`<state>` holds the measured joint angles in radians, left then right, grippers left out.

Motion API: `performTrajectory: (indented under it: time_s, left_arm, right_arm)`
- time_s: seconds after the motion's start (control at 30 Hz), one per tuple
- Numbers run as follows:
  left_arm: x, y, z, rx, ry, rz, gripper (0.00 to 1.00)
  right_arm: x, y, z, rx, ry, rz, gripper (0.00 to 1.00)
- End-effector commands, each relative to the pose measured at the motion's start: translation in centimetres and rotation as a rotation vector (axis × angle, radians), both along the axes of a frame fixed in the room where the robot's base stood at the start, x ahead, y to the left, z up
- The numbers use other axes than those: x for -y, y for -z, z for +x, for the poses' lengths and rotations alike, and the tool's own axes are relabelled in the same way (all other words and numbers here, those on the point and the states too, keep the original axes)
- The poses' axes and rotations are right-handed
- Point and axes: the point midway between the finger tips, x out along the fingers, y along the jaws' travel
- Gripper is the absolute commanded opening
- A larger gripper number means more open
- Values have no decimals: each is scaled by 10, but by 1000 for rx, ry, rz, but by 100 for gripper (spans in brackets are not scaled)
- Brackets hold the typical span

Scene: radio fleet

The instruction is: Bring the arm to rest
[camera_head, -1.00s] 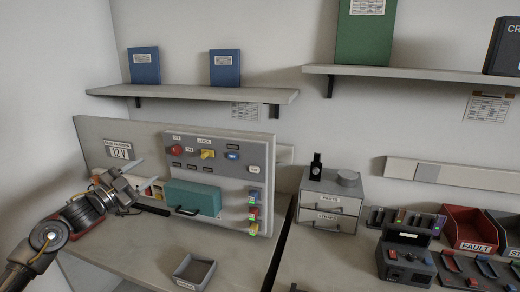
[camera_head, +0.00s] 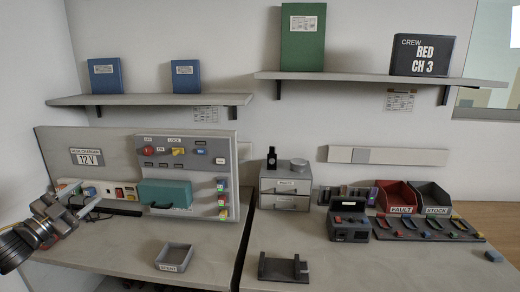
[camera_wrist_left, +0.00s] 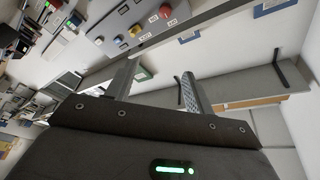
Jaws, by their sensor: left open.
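My left gripper (camera_head: 84,203) is at the left of the head view, above the left bench and in front of the charger panel. Its two fingers are spread apart with nothing between them. The left wrist view also shows both fingers (camera_wrist_left: 156,88) apart and empty, with the panel and its red button beyond them. My right gripper does not show in any view.
The charger panel (camera_head: 110,148) has a teal box (camera_head: 165,192) on its front. A grey tray (camera_head: 174,257) lies on the left bench. The right bench holds a drawer unit (camera_head: 285,189), a radio tester (camera_head: 348,222), a red bin (camera_head: 397,197) and a dark bin (camera_head: 433,197).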

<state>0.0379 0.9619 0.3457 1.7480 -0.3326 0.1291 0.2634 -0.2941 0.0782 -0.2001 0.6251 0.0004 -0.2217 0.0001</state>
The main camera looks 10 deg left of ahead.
Motion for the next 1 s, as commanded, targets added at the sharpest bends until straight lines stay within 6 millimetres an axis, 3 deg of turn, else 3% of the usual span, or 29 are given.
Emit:
performTrajectory:
  time_s: [0.37,0.63,0.77,0.9,1.0]
  left_arm:
    - [35,74,5,-136,-74,-53,53]
    - [74,167,-19,-333,-188,-120,53]
    - [110,230,-52,-497,-269,-173,53]
    - [166,302,-117,-752,-372,-245,53]
    - [201,333,-165,-920,-428,-289,53]
  right_arm:
    - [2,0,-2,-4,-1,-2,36]
    - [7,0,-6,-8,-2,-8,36]
    - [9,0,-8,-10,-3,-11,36]
    - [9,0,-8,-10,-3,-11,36]
    - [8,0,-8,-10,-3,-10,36]
